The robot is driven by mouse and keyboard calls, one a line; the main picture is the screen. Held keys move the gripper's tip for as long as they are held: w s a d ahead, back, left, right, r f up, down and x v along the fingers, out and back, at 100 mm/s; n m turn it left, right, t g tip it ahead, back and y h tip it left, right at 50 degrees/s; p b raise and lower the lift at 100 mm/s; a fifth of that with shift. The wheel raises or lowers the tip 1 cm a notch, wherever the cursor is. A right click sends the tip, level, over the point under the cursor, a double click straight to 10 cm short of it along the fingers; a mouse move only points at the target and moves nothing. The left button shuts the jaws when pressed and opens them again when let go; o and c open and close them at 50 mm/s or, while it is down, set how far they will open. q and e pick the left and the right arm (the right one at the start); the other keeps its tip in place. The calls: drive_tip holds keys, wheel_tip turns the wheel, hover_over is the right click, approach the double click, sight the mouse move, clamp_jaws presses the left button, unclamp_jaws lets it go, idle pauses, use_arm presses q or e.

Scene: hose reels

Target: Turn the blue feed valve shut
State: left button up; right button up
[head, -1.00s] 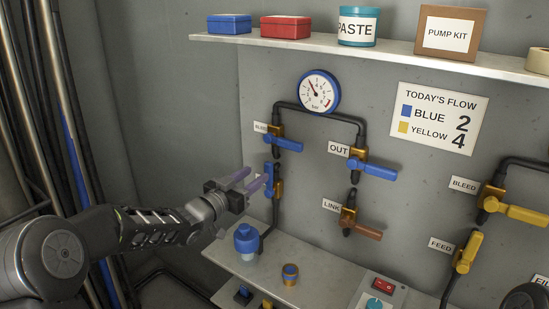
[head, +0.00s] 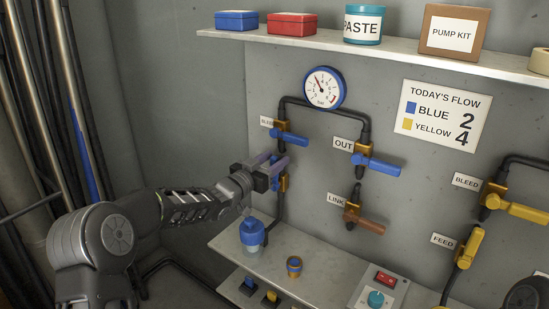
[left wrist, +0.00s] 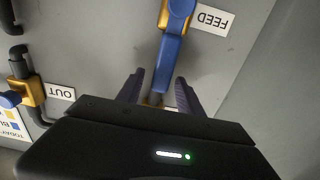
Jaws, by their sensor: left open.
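The blue feed valve's lever (left wrist: 170,55) sits on a brass body beside an upside-down FEED label (left wrist: 212,18) in the left wrist view. It lies roughly along the pipe and reaches down between my left gripper's fingers (left wrist: 160,92). The fingers stand apart, one on each side of the lever, with gaps visible. In the head view my left gripper (head: 270,168) is at this valve, below the blue bleed valve (head: 288,137), and partly hides it. My right gripper does not show.
The blue OUT valve (head: 378,167) and orange-brown LINK lever (head: 370,226) are to the right. A blue-topped bottle (head: 252,234) and a small orange-and-blue cup (head: 294,266) stand on the lower shelf (head: 330,277). A gauge (head: 323,88) hangs above.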

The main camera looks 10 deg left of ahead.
use_arm(q)
drive_tip(key=shift+w+d, duration=0.1)
drive_tip(key=shift+w, duration=0.15)
clamp_jaws()
idle(0.3)
idle(0.9)
